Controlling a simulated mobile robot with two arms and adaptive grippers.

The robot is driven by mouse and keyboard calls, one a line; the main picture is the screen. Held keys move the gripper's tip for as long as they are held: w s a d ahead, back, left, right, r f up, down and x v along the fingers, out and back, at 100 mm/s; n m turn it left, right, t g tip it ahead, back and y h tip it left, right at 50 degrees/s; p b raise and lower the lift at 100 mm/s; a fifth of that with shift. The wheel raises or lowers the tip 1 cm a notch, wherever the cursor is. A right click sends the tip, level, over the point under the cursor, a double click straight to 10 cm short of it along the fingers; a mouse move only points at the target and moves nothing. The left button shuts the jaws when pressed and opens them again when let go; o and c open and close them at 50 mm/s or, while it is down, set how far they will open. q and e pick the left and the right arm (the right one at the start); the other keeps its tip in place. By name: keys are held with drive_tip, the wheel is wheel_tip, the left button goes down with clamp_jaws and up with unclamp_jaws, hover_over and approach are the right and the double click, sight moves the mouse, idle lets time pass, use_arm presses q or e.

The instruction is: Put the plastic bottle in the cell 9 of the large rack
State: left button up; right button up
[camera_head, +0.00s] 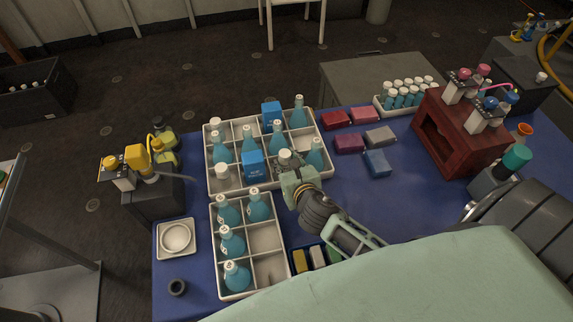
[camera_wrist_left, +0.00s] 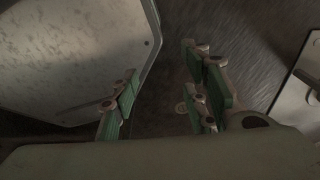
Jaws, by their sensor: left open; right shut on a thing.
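The large rack (camera_head: 222,189) is a pale divided crate on the blue table. It holds several teal bottles (camera_head: 249,140), blue cartons (camera_head: 253,163) and white-topped containers (camera_head: 222,171). My right gripper (camera_head: 288,166) is shut at the front right part of the large rack, on the plastic bottle (camera_head: 285,155), whose round whitish top shows. Its lower part is hidden by the gripper and the rack, so I cannot tell whether it rests on a cell floor. My left gripper (camera_wrist_left: 163,98) is open and empty in the left wrist view, away from the racks.
A smaller rack (camera_head: 264,238) with teal bottles stands in front. Red, grey and blue boxes (camera_head: 349,143) lie to the right, near a reddish-brown wooden stand (camera_head: 455,142). A white dish tray (camera_head: 176,239) and dark pump stand (camera_head: 155,197) are at left.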

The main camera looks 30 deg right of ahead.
drive_tip(key=shift+f, duration=0.2)
drive_tip(key=o, duration=0.4)
drive_tip(key=shift+o, duration=0.5)
use_arm(q)
drive_tip(key=shift+s+a+f, duration=0.1)
drive_tip(key=shift+s, duration=0.7)
use_arm(e)
drive_tip(key=shift+r, duration=0.15)
drive_tip(key=shift+s+r, duration=0.1)
use_arm(q)
drive_tip(key=shift+w, duration=0.35)
use_arm(e)
drive_tip(key=v, duration=1.1)
drive_tip(key=shift+s, duration=0.35)
